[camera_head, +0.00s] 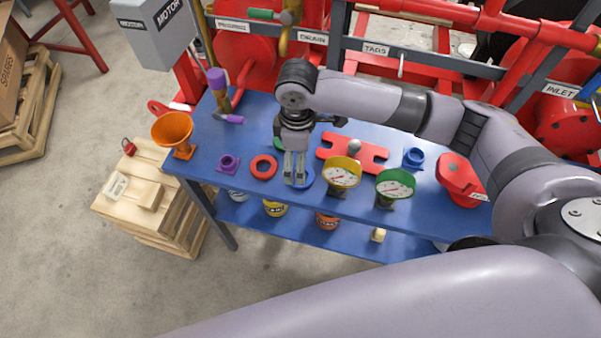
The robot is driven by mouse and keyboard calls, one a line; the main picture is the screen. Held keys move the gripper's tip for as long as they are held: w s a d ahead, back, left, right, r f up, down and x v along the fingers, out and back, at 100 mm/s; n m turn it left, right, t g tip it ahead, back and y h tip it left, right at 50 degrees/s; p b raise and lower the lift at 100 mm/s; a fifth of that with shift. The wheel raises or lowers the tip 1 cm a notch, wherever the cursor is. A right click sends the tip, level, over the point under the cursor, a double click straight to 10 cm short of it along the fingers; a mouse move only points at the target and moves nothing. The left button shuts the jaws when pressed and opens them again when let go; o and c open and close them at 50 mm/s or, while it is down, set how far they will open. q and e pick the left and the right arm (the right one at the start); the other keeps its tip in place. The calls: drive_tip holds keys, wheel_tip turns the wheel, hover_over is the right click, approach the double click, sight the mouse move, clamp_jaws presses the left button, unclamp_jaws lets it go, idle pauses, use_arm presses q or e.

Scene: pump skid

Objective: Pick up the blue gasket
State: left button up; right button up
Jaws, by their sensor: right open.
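The blue gasket (309,178) lies on the blue workbench (235,138), near its front edge, between a red ring and a yellow gauge. My right gripper (294,181) points down over it with its fingers open. The fingers and gripper body hide much of the gasket's left and middle. I cannot tell whether the fingertips touch it. My left gripper is not in view.
A red ring (263,167) and purple fitting (228,163) lie to the left. A yellow gauge (342,173) and green gauge (395,184) stand close on the right. A red plate (337,151) lies behind. An orange funnel (173,131) stands at the left edge.

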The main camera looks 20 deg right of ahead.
sight(309, 182)
drive_tip(key=shift+f, duration=0.95)
drive_tip(key=f, duration=0.1)
drive_tip(key=f+p, duration=0.1)
drive_tip(key=f, duration=0.1)
drive_tip(key=shift+d+f, duration=0.3)
drive_tip(key=shift+f+p, duration=0.3)
drive_tip(key=shift+f, duration=0.3)
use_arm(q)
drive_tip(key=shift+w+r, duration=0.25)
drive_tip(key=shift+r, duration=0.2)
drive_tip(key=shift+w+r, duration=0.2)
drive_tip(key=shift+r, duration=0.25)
use_arm(e)
drive_tip(key=shift+c, duration=0.3)
drive_tip(key=c, duration=1.2)
drive_tip(key=shift+o, duration=0.2)
drive_tip(key=shift+r, duration=0.1)
